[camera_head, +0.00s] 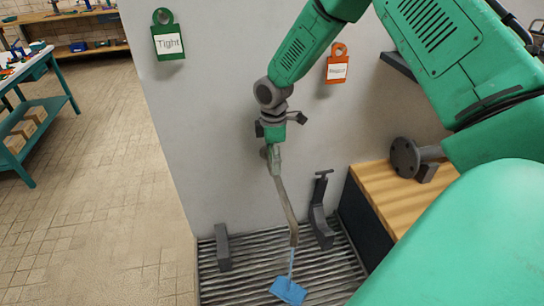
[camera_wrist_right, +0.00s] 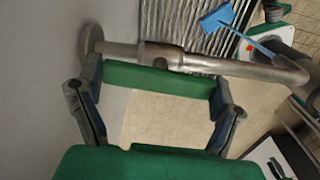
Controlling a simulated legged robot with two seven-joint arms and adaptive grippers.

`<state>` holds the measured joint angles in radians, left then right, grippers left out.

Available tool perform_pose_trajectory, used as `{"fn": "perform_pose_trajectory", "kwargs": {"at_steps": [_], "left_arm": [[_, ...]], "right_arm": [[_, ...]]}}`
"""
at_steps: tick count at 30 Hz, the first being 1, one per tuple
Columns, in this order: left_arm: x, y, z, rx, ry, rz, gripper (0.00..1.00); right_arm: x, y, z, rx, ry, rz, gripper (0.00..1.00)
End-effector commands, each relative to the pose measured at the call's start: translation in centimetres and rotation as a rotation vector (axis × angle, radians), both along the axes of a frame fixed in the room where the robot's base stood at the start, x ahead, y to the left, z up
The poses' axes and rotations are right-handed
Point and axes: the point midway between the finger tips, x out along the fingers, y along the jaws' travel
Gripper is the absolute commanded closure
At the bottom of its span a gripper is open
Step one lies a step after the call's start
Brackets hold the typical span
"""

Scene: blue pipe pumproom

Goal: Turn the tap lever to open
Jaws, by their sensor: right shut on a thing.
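The tap (camera_wrist_right: 200,62) is a grey metal pipe fixed to the wall, with a long bent spout (camera_head: 284,200) in the head view. A green bar (camera_wrist_right: 150,79), which looks like the tap lever, lies along the tap body in the wrist view. My right gripper (camera_wrist_right: 157,80) has one finger at each end of this bar and is shut on it. In the head view my right gripper (camera_head: 272,140) hides most of the lever. A thin light blue strip runs below the spout's end to a flat blue patch (camera_head: 289,291); it looks like water. My left gripper is out of view.
A ridged metal grate (camera_head: 240,285) lies under the spout. A wooden-topped block (camera_head: 385,205) with a grey flanged pipe (camera_head: 405,158) stands to the right. A green "Tight" tag (camera_head: 168,42) and an orange tag (camera_head: 337,68) are on the wall. Open floor lies left.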

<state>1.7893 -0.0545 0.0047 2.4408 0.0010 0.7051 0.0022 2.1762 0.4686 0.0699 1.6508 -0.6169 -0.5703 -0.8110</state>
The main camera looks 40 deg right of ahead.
Motion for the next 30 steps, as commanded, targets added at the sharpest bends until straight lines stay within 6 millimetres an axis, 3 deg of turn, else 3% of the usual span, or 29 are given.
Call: {"fn": "perform_pose_trajectory", "kwargs": {"at_steps": [9, 23, 24, 25, 30], "left_arm": [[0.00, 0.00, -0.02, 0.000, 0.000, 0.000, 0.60], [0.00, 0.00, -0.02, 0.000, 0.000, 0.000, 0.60], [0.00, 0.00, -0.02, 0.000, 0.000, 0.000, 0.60], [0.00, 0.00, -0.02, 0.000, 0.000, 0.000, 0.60], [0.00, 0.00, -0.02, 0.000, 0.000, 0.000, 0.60]], "right_arm": [[-0.40, -0.16, -0.32, -0.002, 0.011, 0.096, 0.42], [-0.28, -0.10, -0.26, -0.002, 0.008, 0.111, 0.42], [-0.28, -0.09, -0.26, -0.001, 0.008, 0.111, 0.06], [-0.26, -0.09, -0.25, -0.001, 0.007, 0.111, 0.00], [-0.16, -0.06, -0.12, -0.001, 0.004, 0.109, 0.00]]}}
